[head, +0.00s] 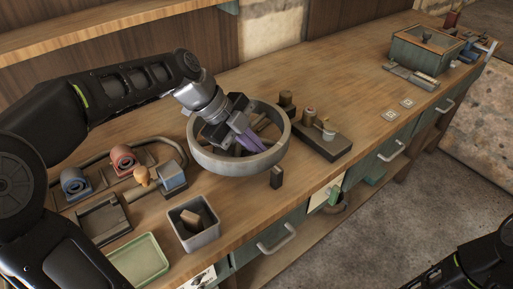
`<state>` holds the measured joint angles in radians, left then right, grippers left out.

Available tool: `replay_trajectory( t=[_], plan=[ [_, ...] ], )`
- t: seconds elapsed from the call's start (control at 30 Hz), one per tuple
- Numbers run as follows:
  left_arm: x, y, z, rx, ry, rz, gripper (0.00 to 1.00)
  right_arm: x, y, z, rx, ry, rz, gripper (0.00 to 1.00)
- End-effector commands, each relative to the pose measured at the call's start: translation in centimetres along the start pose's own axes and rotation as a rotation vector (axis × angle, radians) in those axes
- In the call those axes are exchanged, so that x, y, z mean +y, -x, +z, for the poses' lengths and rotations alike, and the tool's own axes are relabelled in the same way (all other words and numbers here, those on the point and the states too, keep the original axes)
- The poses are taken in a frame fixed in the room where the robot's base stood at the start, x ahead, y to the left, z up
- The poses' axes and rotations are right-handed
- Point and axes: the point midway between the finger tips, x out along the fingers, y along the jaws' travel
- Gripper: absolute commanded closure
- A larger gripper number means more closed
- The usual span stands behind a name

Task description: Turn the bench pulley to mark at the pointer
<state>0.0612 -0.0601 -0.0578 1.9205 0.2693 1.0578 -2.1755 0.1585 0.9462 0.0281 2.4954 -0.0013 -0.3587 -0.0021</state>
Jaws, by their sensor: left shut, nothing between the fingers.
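The bench pulley (233,167) is a large grey wheel with a wide rim and spokes, lying flat on the wooden bench. My left gripper (250,144) reaches down into it from the upper left, its purple fingers shut and empty among the spokes, inside the rim. I cannot tell whether the fingers touch a spoke. A small dark upright block (276,177) stands just outside the near right rim and may be the pointer. No mark on the pulley can be made out; my gripper hides part of the spokes. My right gripper is out of view.
A dark block with pegs (323,146) stands right of the pulley. A belt loop with red and blue rollers (123,160), a grey bin (194,223) and a green tray (140,262) lie to the left. A green box (425,50) is at the far right. The middle right bench is mostly clear.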

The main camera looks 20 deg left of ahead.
Motion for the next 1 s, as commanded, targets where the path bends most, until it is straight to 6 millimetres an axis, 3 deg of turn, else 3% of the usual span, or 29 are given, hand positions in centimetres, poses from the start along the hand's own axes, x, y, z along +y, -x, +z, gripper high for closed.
replay_trajectory(
  t=[0.17, 0.53, 1.0],
  plan=[
    [-0.1, 1.4, 0.1, -0.002, 0.000, -0.004, 1.00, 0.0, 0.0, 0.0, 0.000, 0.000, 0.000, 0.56],
    [-0.1, 7.0, 0.1, -0.002, 0.000, -0.003, 1.00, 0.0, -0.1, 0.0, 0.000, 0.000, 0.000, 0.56],
    [-0.1, 8.0, -0.1, -0.001, 0.001, -0.001, 1.00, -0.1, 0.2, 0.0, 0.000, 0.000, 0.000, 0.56]
  ],
)
